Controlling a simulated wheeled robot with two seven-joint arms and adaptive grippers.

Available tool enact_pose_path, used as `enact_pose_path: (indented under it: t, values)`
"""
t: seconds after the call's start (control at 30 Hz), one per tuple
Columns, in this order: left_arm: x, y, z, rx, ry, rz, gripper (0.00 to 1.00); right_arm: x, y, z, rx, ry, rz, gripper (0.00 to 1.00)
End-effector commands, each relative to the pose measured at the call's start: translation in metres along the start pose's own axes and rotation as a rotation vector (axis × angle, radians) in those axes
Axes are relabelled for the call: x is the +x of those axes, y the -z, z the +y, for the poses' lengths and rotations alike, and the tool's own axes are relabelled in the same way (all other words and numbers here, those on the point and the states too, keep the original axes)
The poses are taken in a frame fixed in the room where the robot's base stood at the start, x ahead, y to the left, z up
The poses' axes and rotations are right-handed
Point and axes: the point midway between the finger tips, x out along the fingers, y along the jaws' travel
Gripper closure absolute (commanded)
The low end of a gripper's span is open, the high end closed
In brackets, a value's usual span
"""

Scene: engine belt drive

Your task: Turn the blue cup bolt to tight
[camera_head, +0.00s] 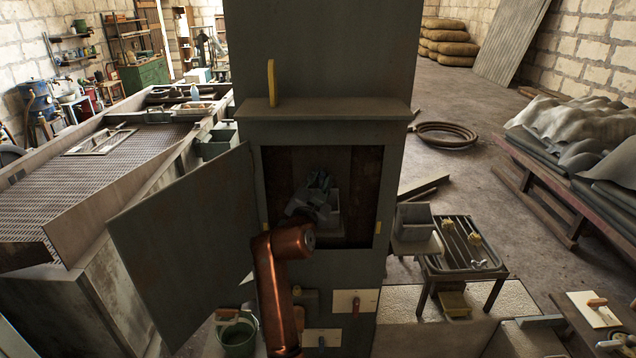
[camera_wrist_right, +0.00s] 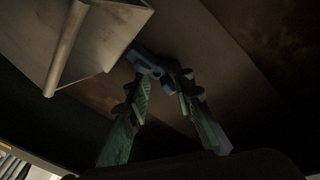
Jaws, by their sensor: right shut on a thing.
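The blue cup bolt (camera_wrist_right: 147,62) shows in the right wrist view as a small blue part at the fingertips, against the brown inner wall of the cabinet. My right gripper (camera_wrist_right: 162,80) is shut on it, with one green finger on each side. In the head view my right gripper (camera_head: 316,190) is inside the open grey cabinet (camera_head: 392,170), and the bolt cannot be made out there. How far the bolt is turned cannot be told. My left gripper is not in view.
The cabinet door (camera_head: 185,245) stands open to the left. A pale grey box-like part (camera_wrist_right: 95,40) is close left of the fingers. The opening's edges surround my right arm. A small table (camera_head: 465,262) stands to the right of the cabinet.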

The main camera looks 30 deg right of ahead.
Motion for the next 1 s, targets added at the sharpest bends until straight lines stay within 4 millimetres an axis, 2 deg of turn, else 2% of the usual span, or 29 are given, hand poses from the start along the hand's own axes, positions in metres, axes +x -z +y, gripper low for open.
enact_pose_path:
  t: [0.03,0.57,0.6,0.73,1.0]
  values:
    - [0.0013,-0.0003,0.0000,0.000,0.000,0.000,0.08,-0.0001,-0.0083,-0.0016,0.014,0.002,-0.018,1.00]
    - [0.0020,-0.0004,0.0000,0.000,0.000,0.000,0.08,-0.0001,-0.0108,-0.0001,0.033,-0.006,-0.026,1.00]
    - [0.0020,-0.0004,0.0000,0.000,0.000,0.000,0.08,-0.0001,-0.0110,-0.0001,0.033,-0.006,-0.026,0.75]
    - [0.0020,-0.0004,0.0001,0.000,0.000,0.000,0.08,0.0000,-0.0102,0.0002,0.032,-0.005,-0.025,0.66]
    - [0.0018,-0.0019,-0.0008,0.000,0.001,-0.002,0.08,0.0000,-0.0064,0.0013,0.031,-0.006,-0.018,0.66]
